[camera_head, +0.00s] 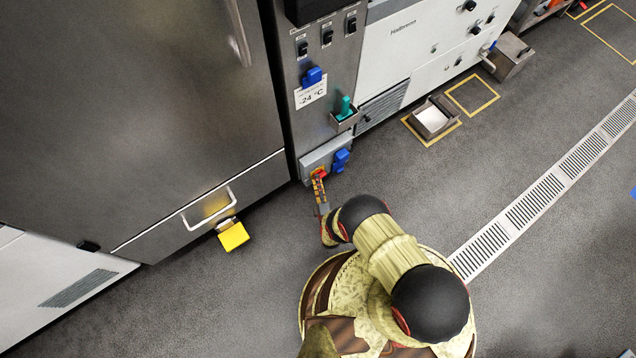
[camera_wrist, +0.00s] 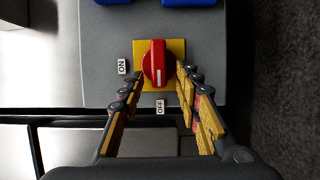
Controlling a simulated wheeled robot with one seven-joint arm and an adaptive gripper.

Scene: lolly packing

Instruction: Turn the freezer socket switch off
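The freezer socket switch (camera_wrist: 158,62) is a red rotary knob on a yellow square plate, set in a grey socket box. In the wrist view its white mark points down, toward the OFF label (camera_wrist: 160,107); the ON label (camera_wrist: 122,66) is at its left. My gripper (camera_wrist: 160,74) is open, one yellow-and-black finger on each side of the knob. The fingertips are close to the knob's edges; I cannot tell whether they touch it. In the head view my gripper (camera_head: 320,180) reaches the grey socket box (camera_head: 314,160) low on the steel panel, partly hiding the switch.
A blue plug (camera_head: 341,160) sits at the box's right. Above are a temperature sign (camera_head: 311,93) and a small holder with a green item (camera_head: 346,108). The steel freezer door (camera_head: 130,110) is at left, with a yellow pedal (camera_head: 233,236) below.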

